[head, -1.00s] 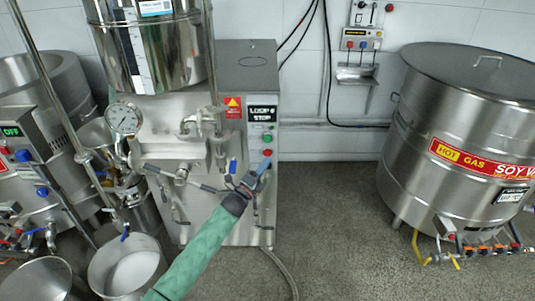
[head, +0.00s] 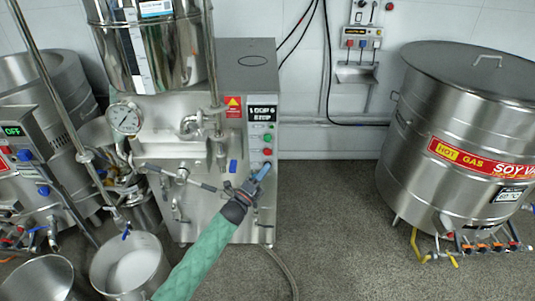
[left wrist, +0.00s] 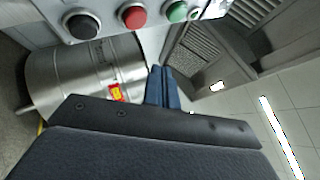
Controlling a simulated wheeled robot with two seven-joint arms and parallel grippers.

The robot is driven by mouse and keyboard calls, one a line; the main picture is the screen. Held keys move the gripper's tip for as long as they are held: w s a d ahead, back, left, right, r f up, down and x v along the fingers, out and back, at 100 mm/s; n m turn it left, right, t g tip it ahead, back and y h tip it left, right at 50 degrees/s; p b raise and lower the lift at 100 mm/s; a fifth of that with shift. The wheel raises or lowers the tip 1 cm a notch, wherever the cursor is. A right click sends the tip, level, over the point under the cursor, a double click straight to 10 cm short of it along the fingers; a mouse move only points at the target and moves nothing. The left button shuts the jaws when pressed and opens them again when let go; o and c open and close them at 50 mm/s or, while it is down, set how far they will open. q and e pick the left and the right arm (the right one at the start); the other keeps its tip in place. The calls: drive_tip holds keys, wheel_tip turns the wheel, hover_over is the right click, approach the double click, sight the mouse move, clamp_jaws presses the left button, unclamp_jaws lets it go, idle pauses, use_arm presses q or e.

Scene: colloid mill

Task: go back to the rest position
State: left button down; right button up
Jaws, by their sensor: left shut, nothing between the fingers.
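My left gripper (head: 262,172) is shut and empty in the head view, at the end of my green-sleeved arm. It is in front of the right side of the colloid mill's steel cabinet (head: 247,75), just below the red button (head: 267,152). In the left wrist view the closed blue fingers (left wrist: 163,88) point up toward the button panel (left wrist: 110,22). A red button (left wrist: 132,17) and a green button (left wrist: 177,11) show there, apart from the fingertips. The display above the buttons (head: 262,114) has blurred lettering. My right gripper is not in view.
A large steel soy vat (head: 455,130) stands at the right, with valves and pipes at its foot. Two steel buckets (head: 130,265) stand at the lower left, near pipes and a second machine with a green display (head: 12,131). The floor (head: 340,220) between mill and vat is clear.

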use_arm(q)
drive_tip(key=s+a+f+n+g+y+p, duration=0.1)
drive_tip(key=s+a+f+n+g+y, duration=0.2)
drive_tip(key=s+f+n+y, duration=0.5)
drive_tip(key=s+a+f+n+g+y, duration=0.25)
drive_tip(key=s+f+n, duration=0.25)
drive_tip(key=s+n, duration=0.65)
drive_tip(key=s+a+n+g, duration=0.2)
drive_tip(key=s+g, duration=0.1)
drive_tip(key=s, duration=0.7)
drive_tip(key=s+a+n+g+y, duration=0.1)
drive_tip(key=s+a+n+g, duration=0.2)
drive_tip(key=s, duration=0.8)
drive_tip(key=s+a+n+g+y, duration=0.1)
drive_tip(key=s+a+n+g, duration=0.1)
drive_tip(key=s, duration=0.9)
drive_tip(key=shift+a+f+n+g+p, duration=0.3)
drive_tip(key=shift+n+g, duration=0.15)
drive_tip(key=shift+g, duration=0.5)
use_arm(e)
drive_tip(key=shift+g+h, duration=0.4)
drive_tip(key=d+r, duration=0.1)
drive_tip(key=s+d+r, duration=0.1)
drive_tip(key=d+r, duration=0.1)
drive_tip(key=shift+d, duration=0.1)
